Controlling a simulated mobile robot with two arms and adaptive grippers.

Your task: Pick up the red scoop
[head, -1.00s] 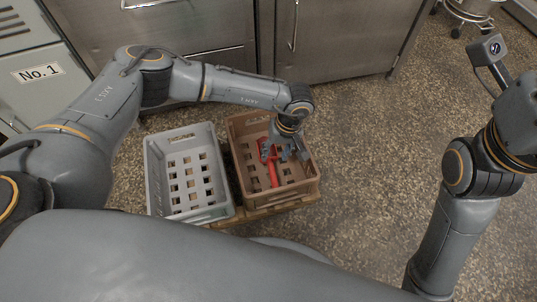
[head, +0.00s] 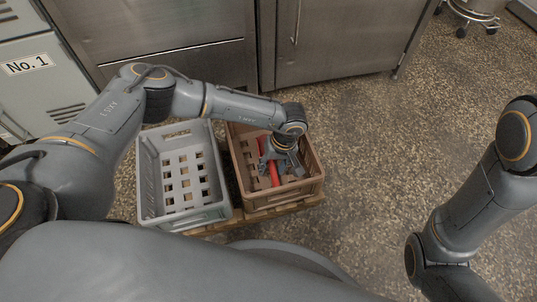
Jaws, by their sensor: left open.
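The red scoop (head: 274,173) lies in the brown crate (head: 312,184), with its handle toward the front of the crate. Part of it is hidden by my left gripper. My left gripper (head: 279,172) is open and points down into the brown crate, right over the scoop. I cannot tell whether the fingers touch it. My right arm is at the right edge of the head view, and its gripper is out of the picture.
A grey crate (head: 150,190) stands left of the brown one and looks empty. Both rest on a wooden pallet (head: 272,212). Steel cabinets (head: 342,45) stand behind. The speckled floor (head: 385,130) to the right is clear.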

